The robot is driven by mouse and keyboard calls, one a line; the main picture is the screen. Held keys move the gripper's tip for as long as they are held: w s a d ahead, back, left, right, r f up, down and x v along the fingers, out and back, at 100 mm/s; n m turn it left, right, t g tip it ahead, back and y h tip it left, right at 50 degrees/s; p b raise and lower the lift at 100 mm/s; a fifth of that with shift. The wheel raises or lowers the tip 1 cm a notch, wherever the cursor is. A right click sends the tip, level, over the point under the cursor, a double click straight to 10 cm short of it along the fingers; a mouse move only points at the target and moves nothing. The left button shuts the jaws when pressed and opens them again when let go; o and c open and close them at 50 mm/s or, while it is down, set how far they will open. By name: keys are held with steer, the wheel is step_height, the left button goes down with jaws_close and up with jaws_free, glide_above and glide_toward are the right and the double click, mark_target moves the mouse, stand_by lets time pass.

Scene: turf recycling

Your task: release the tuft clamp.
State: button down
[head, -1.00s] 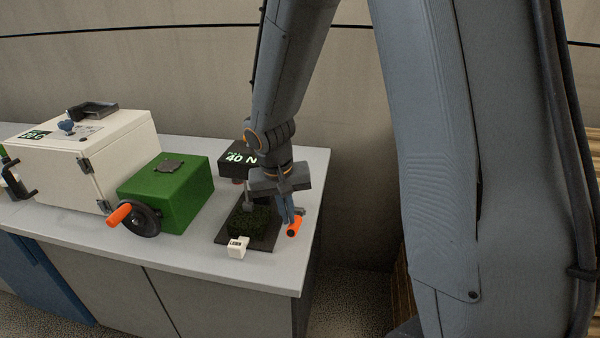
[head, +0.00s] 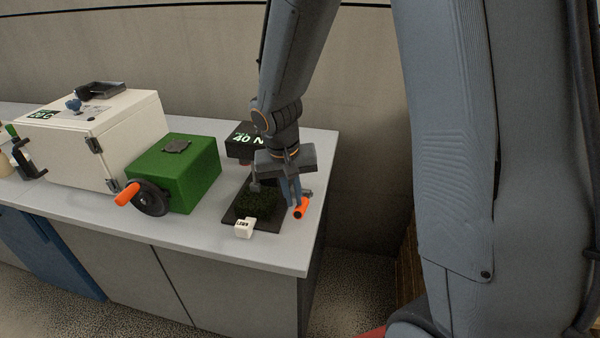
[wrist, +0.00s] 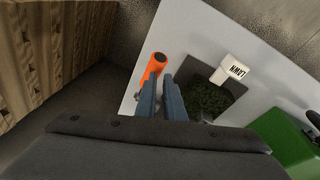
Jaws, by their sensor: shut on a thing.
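The tuft clamp stands on a dark plate (head: 236,214) near the right end of the bench, by a dark green turf tuft (head: 258,205). Its orange-tipped lever (head: 301,208) is at the plate's right side. My gripper (head: 293,200) points down over it, and its blue fingers are shut on the clamp's lever. In the wrist view the orange end (wrist: 152,67) shows just past the fingers (wrist: 161,88). The tuft (wrist: 208,98) lies to their right. The exact grip point is hidden by the fingers.
A black box (head: 243,153) reading 40 N stands behind the plate. A white tag block (head: 244,228) is at its front. A green box (head: 178,180) with an orange-handled crank (head: 135,194) and a white cabinet (head: 90,135) stand to the left. The bench's right edge is close.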

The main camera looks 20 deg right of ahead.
steer(key=s+a+r, duration=0.5)
steer(key=s+r, duration=0.1)
steer(key=r, duration=0.2)
steer(key=s+d+f+n+y, duration=0.1)
steer(key=s+d+f+n, duration=0.1)
steer(key=s+d+f, duration=0.2)
steer(key=s+d, duration=0.2)
steer(key=d, duration=0.1)
steer(key=shift+s+d+f+n+g+y, duration=0.3)
steer(key=shift+s+y, duration=0.05)
steer(key=shift+y, duration=0.05)
